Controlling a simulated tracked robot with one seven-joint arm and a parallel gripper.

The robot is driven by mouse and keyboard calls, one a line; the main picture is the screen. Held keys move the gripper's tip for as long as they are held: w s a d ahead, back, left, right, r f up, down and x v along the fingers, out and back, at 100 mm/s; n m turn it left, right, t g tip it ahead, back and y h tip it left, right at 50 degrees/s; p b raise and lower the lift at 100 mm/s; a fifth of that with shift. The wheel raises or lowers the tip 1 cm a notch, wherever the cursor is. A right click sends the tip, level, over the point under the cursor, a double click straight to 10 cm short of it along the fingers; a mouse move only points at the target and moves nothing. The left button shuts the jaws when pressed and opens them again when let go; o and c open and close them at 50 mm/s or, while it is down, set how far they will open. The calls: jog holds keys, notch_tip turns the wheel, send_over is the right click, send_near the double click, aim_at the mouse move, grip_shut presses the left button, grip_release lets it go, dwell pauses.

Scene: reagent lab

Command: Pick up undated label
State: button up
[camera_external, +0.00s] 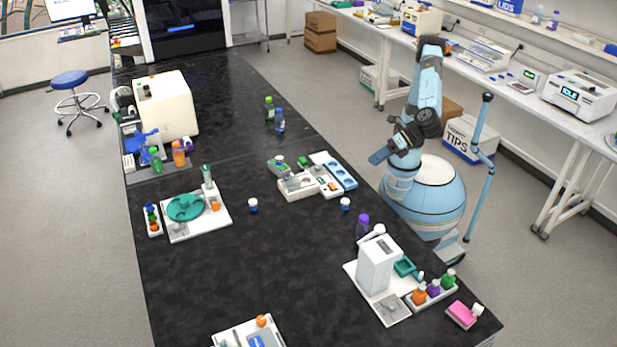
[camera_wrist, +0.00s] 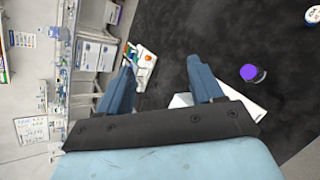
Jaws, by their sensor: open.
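I cannot pick out an undated label in either view; any writing on the bottles and jars is too small to read. Candidates on the black bench include two small white-capped jars with blue bands, one left (camera_external: 253,205) and one right (camera_external: 345,204), and a purple-capped bottle (camera_external: 362,228). That bottle's purple cap shows in the wrist view (camera_wrist: 250,73), to the right of my fingers. My gripper (camera_wrist: 160,61) is open, with nothing between its fingers. In the external view my gripper (camera_external: 378,156) is raised near the bench's right edge, apart from the objects.
A white block-shaped device (camera_external: 378,265) stands at the front right, beside a tray of colour-capped bottles (camera_external: 433,296). A white station with a teal disc (camera_external: 185,207) is at left. A blue-welled rack (camera_external: 338,171) is near the right edge. The middle front of the bench (camera_external: 270,270) is clear.

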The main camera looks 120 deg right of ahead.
jog(key=s+a+f+n+t+y, duration=0.1)
jog(key=s+a+n, duration=0.15)
jog(key=a, duration=0.55)
jog(key=s+a+n+t+y, duration=0.1)
jog(key=s+a+n, duration=0.15)
jog(key=a, duration=0.45)
jog(key=s+a+f+n+t+y, duration=0.2)
jog(key=s+a+n+y, duration=0.3)
jog(key=s+a, duration=0.8)
jog(key=s+a+f+n+t+y, duration=0.1)
jog(key=s+a+n+t+y, duration=0.15)
jog(key=s+a+n, duration=0.75)
jog(key=m, duration=0.3)
send_near(479, 306)
jog(key=shift+g, duration=0.35)
jog(key=x, duration=0.5)
jog(key=shift+a, duration=0.1)
jog(key=shift+x, duration=2.65)
jog(key=shift+c, duration=0.3)
